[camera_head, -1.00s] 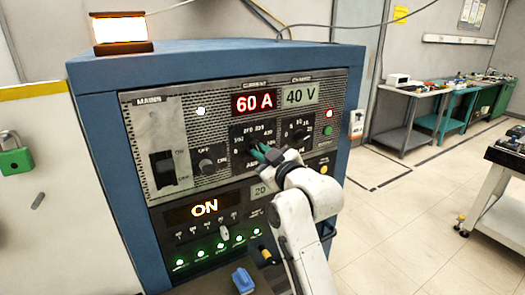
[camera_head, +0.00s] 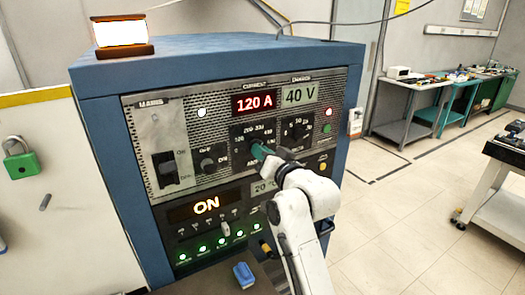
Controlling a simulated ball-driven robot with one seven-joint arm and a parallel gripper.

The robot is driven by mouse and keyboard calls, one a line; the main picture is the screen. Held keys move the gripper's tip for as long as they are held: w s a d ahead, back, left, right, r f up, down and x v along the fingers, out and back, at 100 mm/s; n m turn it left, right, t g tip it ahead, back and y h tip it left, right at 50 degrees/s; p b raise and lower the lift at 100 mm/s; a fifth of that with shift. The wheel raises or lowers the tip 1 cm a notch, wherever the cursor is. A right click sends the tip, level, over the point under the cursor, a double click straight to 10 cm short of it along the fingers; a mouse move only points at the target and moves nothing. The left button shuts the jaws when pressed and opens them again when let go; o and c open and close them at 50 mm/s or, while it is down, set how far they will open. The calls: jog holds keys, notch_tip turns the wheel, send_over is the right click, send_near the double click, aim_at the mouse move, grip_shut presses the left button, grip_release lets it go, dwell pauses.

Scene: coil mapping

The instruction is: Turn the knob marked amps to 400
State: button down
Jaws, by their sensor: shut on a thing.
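The knob marked amps (camera_head: 252,134) is on the front panel of the blue power supply cabinet (camera_head: 105,140). Its dial has numbers around it. My gripper (camera_head: 262,152) is at this knob, its green fingers shut on it and hiding most of it. The red current display (camera_head: 254,103) above reads 120 A.
A second dial knob (camera_head: 298,130) is just right of my gripper. An on/off knob (camera_head: 208,164) and a mains switch (camera_head: 165,168) are to the left. A lit lamp (camera_head: 122,32) stands on the cabinet. A blue object (camera_head: 243,275) lies below.

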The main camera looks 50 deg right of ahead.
jog(key=m, duration=0.5)
jog(key=shift+f+p, duration=0.1)
jog(key=shift+p, duration=0.3)
dwell(0.4)
jog(key=c, duration=1.1)
grip_release()
jog(key=shift+c, duration=0.2)
jog(key=shift+s, duration=0.15)
jog(key=b+v, duration=0.2)
jog(key=v, duration=0.8)
jog(key=shift+s+b, duration=0.25)
jog(key=shift+b, duration=0.05)
jog(key=shift+a, duration=0.1)
